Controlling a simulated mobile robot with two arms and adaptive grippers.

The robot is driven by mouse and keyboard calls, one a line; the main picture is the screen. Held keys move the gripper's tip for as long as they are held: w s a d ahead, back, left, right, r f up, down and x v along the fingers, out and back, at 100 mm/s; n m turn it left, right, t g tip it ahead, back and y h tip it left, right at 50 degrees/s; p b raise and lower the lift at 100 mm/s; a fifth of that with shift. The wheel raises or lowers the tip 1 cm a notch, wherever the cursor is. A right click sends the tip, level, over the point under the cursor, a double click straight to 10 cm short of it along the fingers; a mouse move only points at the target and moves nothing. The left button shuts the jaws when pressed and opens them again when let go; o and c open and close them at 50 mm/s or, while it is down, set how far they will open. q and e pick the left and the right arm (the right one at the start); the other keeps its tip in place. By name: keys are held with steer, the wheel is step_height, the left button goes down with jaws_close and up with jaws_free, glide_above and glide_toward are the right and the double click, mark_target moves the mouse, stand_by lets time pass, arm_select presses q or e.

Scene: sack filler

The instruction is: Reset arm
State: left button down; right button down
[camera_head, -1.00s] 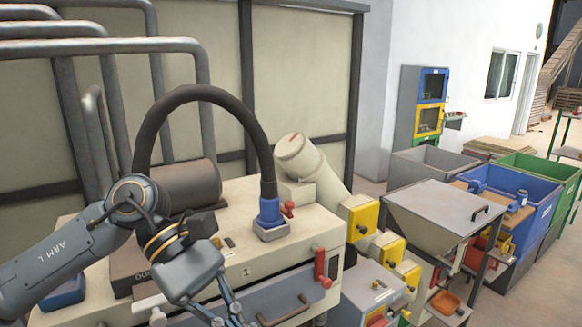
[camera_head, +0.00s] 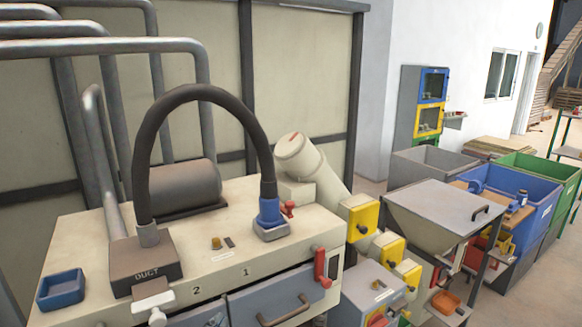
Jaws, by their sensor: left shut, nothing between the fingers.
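Only a small grey-blue piece of my left gripper (camera_head: 216,321) shows, at the bottom edge in front of the machine's lower drawer front. The gripper is shut and empty; the rest of it and the arm are out of the frame. My right gripper is not in view. The cream sack filler machine (camera_head: 215,245) fills the lower left. A black hose (camera_head: 205,92) arches from the dark duct block (camera_head: 145,268) to a blue connector (camera_head: 269,212) on its top.
A small blue tray (camera_head: 61,290) sits on the machine's left end. A red handle (camera_head: 321,267) and a drawer handle (camera_head: 284,311) stick out at its front. A hopper (camera_head: 437,215), yellow boxes (camera_head: 360,217) and large bins (camera_head: 520,200) stand to the right.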

arm_select(q)
steer(key=s+a+f+n+g+y, duration=0.1)
steer(key=s+a+f+n+g, duration=0.2)
steer(key=s+f, duration=0.45)
steer(key=s+a+f+n+g+y, duration=0.1)
steer(key=s+f+n+g, duration=0.2)
steer(key=s+f+g, duration=0.35)
steer(key=s+a+f+n+g+y, duration=0.1)
steer(key=s+a+f+n+g, duration=0.2)
steer(key=s+f, duration=0.65)
step_height(320, 180, down, 30)
steer(key=s+g+b, duration=0.1)
steer(key=s+b, duration=0.2)
steer(key=b, duration=0.2)
steer(key=s+a+f+b, duration=0.1)
steer(key=s+f+b, duration=0.1)
steer(key=s+f, duration=0.6)
steer(key=s+a+f+m+g+b, duration=0.1)
steer(key=s+f+b, duration=0.1)
steer(key=s+f, duration=0.5)
step_height(320, 180, down, 4)
steer(key=shift+s+a+r, duration=0.1)
steer(key=shift+s+a, duration=0.15)
steer(key=shift+s, duration=0.15)
